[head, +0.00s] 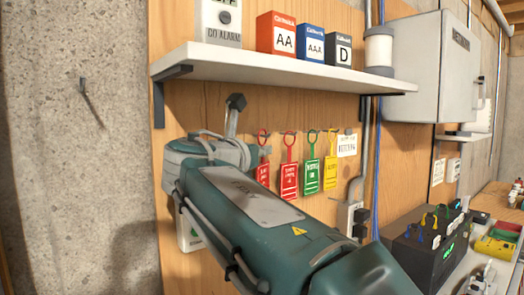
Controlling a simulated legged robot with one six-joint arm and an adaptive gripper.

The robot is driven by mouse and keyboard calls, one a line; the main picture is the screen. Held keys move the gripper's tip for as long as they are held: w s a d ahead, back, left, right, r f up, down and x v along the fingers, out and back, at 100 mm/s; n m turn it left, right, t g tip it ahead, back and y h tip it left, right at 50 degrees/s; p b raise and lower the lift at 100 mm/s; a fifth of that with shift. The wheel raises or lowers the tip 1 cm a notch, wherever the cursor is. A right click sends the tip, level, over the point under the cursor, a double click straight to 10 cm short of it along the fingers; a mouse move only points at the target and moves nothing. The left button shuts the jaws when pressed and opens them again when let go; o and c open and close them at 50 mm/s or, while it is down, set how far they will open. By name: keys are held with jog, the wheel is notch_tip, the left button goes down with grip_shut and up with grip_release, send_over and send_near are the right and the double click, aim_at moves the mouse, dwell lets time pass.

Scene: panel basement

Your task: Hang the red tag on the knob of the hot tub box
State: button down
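Two red tags hang side by side on a row of hooks on the plywood wall: one red tag (289,180) in full view, and another red tag (263,173) to its left, partly hidden by my arm. My gripper (250,152) is at the far end of my green arm, close to the left red tag. Its fingers are mostly hidden behind my wrist, so I cannot tell if they are open or touch the tag. A grey wall box (425,70) with a dark label and a small handle on its right side hangs at right. I cannot read its label clearly.
A green tag (311,176) and a yellow tag (330,173) hang right of the red ones. A white shelf (285,66) with battery boxes juts out above. A pipe (368,140) and blue cables run up the wall. A black case (430,255) stands on the cluttered bench at lower right.

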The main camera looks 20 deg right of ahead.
jog(key=shift+f, duration=0.35)
jog(key=c, duration=0.8)
grip_release()
jog(key=shift+r, duration=0.2)
jog(key=v, duration=1.1)
jog(key=shift+r, duration=0.25)
jog(key=shift+w, duration=0.15)
